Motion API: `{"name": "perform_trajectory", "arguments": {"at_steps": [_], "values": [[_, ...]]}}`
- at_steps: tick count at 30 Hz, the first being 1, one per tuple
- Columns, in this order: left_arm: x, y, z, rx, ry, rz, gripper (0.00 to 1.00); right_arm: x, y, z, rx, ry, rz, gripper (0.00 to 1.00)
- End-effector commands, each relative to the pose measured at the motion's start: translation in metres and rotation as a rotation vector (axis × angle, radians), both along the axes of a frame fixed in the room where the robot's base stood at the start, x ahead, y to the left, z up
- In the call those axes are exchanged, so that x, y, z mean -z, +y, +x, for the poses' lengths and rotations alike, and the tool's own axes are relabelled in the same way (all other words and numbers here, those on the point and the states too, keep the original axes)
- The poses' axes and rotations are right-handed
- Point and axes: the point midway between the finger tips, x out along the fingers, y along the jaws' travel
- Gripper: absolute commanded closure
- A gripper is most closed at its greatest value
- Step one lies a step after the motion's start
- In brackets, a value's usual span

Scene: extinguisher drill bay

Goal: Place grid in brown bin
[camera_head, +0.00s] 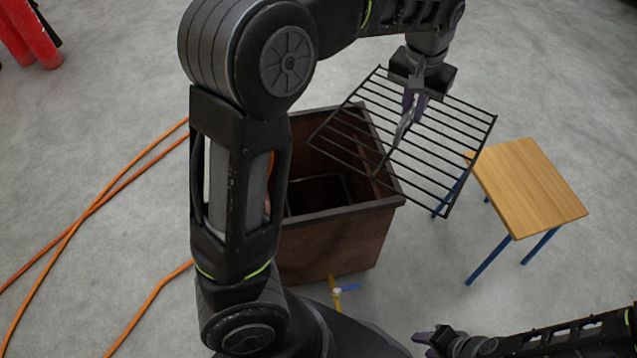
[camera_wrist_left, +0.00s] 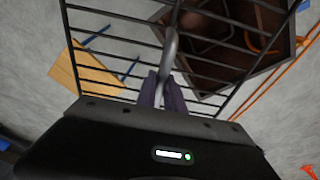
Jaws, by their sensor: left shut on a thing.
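The grid (camera_head: 455,130) is a black wire rack. In the head view it is above the right part of the brown bin and the gap toward the table. My left gripper (camera_head: 408,108) is shut on it, at a grey bar across its middle. The left wrist view shows the grid (camera_wrist_left: 110,58) spread beyond my left gripper's fingers (camera_wrist_left: 163,95). The brown bin (camera_head: 335,245) is an open-topped box on the floor, partly hidden by my left arm and the grid. My right gripper (camera_head: 425,340) is low at the bottom edge; its jaw state is unclear.
A small wooden table (camera_head: 530,185) with blue legs stands right of the bin. Orange hoses (camera_head: 95,210) lie on the floor at left. A yellow valve with a blue handle (camera_head: 348,288) is at the bin's front. Red cylinders (camera_head: 28,38) stand at the top left.

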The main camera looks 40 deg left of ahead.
Motion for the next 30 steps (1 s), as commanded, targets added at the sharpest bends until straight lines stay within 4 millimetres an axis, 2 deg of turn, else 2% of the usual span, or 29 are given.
{"name": "perform_trajectory", "arguments": {"at_steps": [5,12,18,23,30], "values": [[0.028,0.047,-0.005,-0.183,0.004,-0.002,1.00,0.006,0.000,0.000,0.000,0.000,0.000,0.64],[0.079,0.128,-0.030,-0.525,0.006,0.000,1.00,0.014,0.000,0.000,0.001,0.000,0.000,0.64],[0.109,0.175,-0.054,-0.745,0.000,0.002,1.00,0.018,0.000,0.000,0.002,0.001,0.000,0.64],[0.118,0.190,-0.063,-0.821,-0.007,0.002,1.00,0.020,0.000,0.000,0.002,0.001,0.000,0.64],[0.119,0.191,-0.064,-0.829,-0.007,0.002,1.00,0.019,0.000,0.000,0.002,0.001,0.000,0.64]]}}
